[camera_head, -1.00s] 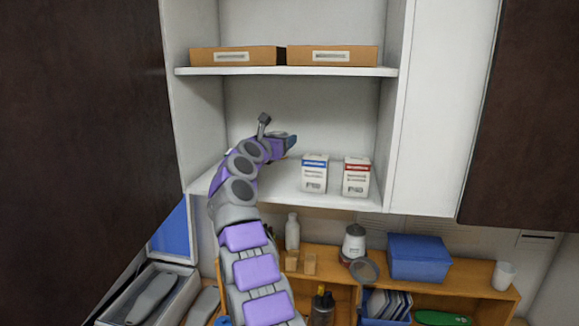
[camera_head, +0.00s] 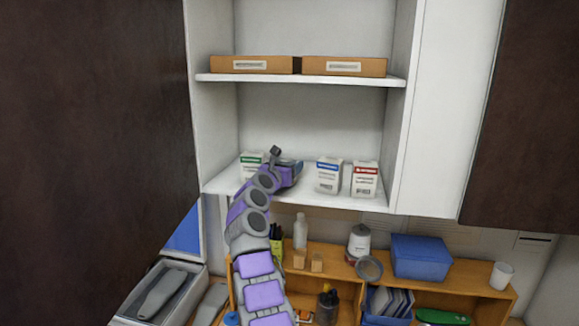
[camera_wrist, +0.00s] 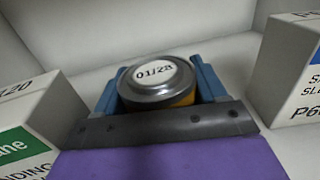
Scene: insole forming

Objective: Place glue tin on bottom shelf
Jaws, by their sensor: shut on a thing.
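The glue tin (camera_wrist: 160,83) shows in the wrist view as a round metal tin with a white lid label reading 01/28 and a yellow-orange side. My gripper (camera_wrist: 160,92) is shut on it, with a blue finger on each side. In the head view my gripper (camera_head: 289,168) is at the bottom shelf (camera_head: 303,196) of the white cabinet, between a green-labelled box and a blue-labelled box. The tin is hidden or too small to tell in the head view. Whether it touches the shelf I cannot tell.
The green-labelled box (camera_head: 252,163) stands left of my gripper, the blue-labelled box (camera_head: 328,175) and red-labelled box (camera_head: 364,179) to the right. The upper shelf (camera_head: 300,79) holds two brown boxes (camera_head: 345,66). Below is a wooden organiser (camera_head: 460,272) with bottles and a blue box (camera_head: 420,257).

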